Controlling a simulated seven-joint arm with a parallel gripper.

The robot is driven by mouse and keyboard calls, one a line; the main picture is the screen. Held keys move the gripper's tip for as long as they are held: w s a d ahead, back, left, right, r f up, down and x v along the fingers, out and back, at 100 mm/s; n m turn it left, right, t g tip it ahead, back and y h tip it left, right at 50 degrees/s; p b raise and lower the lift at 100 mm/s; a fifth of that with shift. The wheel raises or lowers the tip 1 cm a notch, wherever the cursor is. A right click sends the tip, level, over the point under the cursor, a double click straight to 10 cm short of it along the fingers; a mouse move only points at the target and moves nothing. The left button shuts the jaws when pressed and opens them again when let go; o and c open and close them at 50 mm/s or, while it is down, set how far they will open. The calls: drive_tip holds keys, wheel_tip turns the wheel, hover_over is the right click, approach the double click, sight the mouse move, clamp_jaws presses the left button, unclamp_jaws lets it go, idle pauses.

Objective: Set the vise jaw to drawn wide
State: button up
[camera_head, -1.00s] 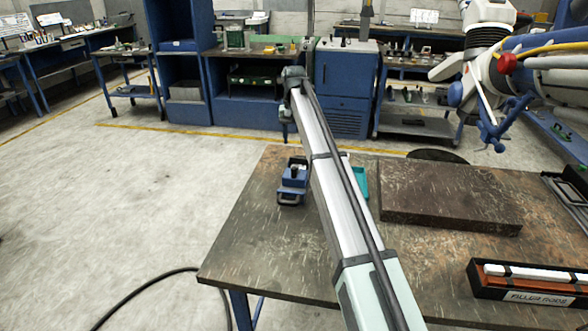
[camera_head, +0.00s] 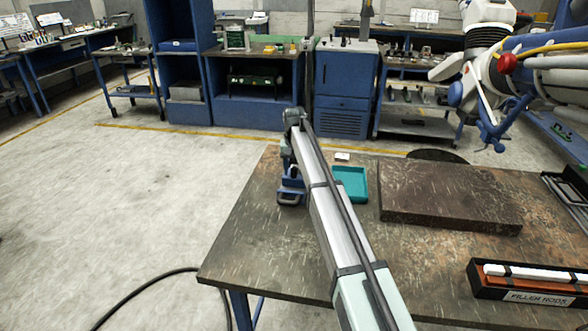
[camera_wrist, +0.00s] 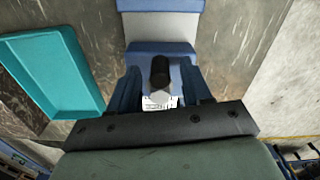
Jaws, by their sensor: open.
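The small blue vise (camera_head: 291,198) stands at the table's far left edge in the head view, partly hidden behind my arm. In the wrist view the vise (camera_wrist: 165,47) shows blue with a pale grey section. A dark upright knob or post with a light end (camera_wrist: 160,72) stands out from it toward me. My gripper (camera_wrist: 161,82) is open, with one finger on each side of this dark part. I cannot tell whether the fingers touch it. In the head view my gripper (camera_head: 291,165) points down at the vise. The jaw's gap is not clear.
A teal tray (camera_head: 352,184) lies just right of the vise and also shows in the wrist view (camera_wrist: 52,70). A dark thick plate (camera_head: 450,196) and a filler rod box (camera_head: 530,284) lie farther right. The front left tabletop is bare.

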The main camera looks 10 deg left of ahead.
drive_tip(key=shift+c, duration=0.4)
clamp_jaws()
idle(0.4)
